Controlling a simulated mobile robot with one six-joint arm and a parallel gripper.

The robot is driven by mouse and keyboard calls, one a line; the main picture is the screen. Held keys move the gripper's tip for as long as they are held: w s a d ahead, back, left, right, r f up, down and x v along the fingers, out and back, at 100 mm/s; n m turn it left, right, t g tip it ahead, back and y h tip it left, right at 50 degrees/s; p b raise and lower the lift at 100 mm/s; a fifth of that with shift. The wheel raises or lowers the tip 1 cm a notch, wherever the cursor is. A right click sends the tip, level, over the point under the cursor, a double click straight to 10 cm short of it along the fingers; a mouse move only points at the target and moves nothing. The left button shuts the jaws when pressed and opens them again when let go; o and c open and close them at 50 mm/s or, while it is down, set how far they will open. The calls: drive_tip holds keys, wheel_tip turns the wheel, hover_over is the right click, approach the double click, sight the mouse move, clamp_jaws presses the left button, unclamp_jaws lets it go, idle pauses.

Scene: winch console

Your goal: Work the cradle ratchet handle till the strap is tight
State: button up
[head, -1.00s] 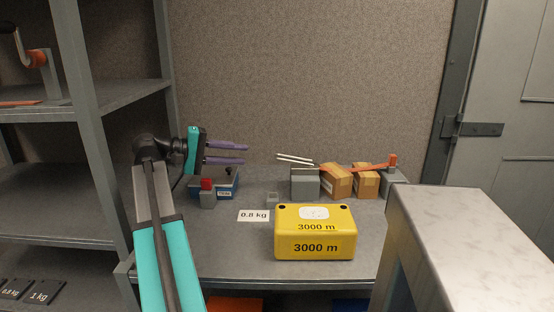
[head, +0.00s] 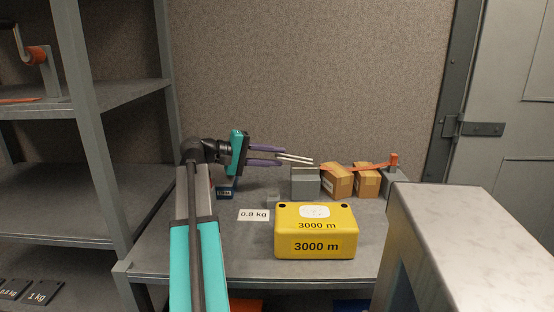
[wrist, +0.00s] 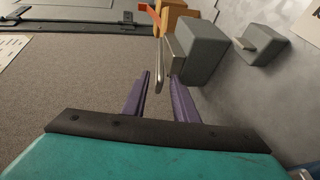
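The ratchet (head: 305,182) is a grey block on the bench with a pale metal handle (head: 298,159) reaching left from its top. An orange strap (head: 365,167) runs right from it over two cardboard boxes (head: 337,182) to a post. My gripper (head: 283,156) is open with its purple fingers pointing right at the handle's free end. In the wrist view, the handle (wrist: 159,62) shows between my fingertips (wrist: 161,75), with space visible beside it. The grey ratchet block (wrist: 202,52) stands just right of it. I cannot tell whether a finger touches the handle.
A yellow case (head: 315,232) marked 3000 m stands at the front of the bench. A 0.8 kg label (head: 253,215) lies left of it. A shelf rack (head: 95,130) stands left, a pale-topped block (head: 475,215) right.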

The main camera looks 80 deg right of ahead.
drive_tip(key=shift+s+d+f, duration=0.1)
drive_tip(key=shift+s+d, duration=0.2)
drive_tip(key=shift+s, duration=0.15)
clamp_jaws()
drive_tip(key=shift+a+f, duration=0.1)
drive_tip(key=shift+f, duration=0.1)
idle(0.9)
